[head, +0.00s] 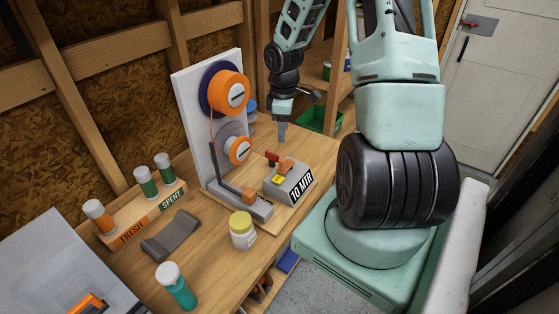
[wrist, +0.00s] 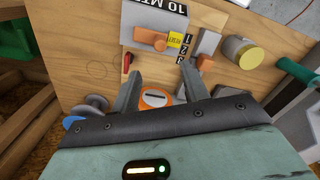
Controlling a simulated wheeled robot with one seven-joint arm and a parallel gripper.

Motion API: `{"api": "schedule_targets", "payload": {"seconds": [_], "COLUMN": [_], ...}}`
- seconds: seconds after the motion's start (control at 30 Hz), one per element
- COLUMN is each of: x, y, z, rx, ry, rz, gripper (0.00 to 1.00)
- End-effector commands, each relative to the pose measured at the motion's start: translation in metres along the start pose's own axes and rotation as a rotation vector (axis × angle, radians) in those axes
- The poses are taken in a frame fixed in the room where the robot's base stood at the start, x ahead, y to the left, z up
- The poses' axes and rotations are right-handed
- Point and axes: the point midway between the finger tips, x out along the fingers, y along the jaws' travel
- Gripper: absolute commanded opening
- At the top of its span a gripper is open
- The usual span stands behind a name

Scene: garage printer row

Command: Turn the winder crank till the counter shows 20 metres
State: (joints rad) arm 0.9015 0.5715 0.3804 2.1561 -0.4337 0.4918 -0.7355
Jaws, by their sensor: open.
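The winder has a white upright board (head: 195,115) with a full orange spool (head: 236,92) above a smaller orange spool (head: 240,150). At its base is a grey box (head: 291,183) marked "10 MTR"; the box also shows in the wrist view (wrist: 140,17). An orange handle-like part (wrist: 150,38) and a small red part (wrist: 127,62) show near the box; I cannot tell which is the crank. My gripper (head: 282,138) is open and empty, pointing down above the bench behind the box. In the wrist view its fingers (wrist: 158,80) flank the lower spool.
A yellow-lidded jar (head: 242,230) stands in front of the winder. A rack (head: 142,212) marked "FRESH" and "SPENT" holds canisters at left. A grey piece (head: 170,235) and a teal canister (head: 176,286) lie nearer. A green bin (head: 318,120) is beyond the bench.

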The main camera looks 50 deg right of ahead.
Motion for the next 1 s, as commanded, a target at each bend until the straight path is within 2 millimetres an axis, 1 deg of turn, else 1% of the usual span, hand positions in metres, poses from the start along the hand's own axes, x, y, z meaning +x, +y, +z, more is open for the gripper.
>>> {"api": "schedule_targets", "payload": {"seconds": [0.03,0.3,0.5,0.6,0.73,1.0], "x": [0.011,0.067,0.103,0.115,0.126,0.132], "y": [-0.002,-0.002,-0.002,-0.001,-0.001,0.000], "z": [-0.001,-0.001,0.000,-0.001,0.000,-0.001], "rx": [-0.004,-0.003,-0.003,-0.003,0.000,0.000], "ry": [-0.002,-0.003,-0.003,-0.002,-0.001,0.000], "rz": [-0.006,-0.005,-0.003,-0.002,-0.001,0.001], "gripper": [0.45,0.45,0.45,0.45,0.45,0.45]}}
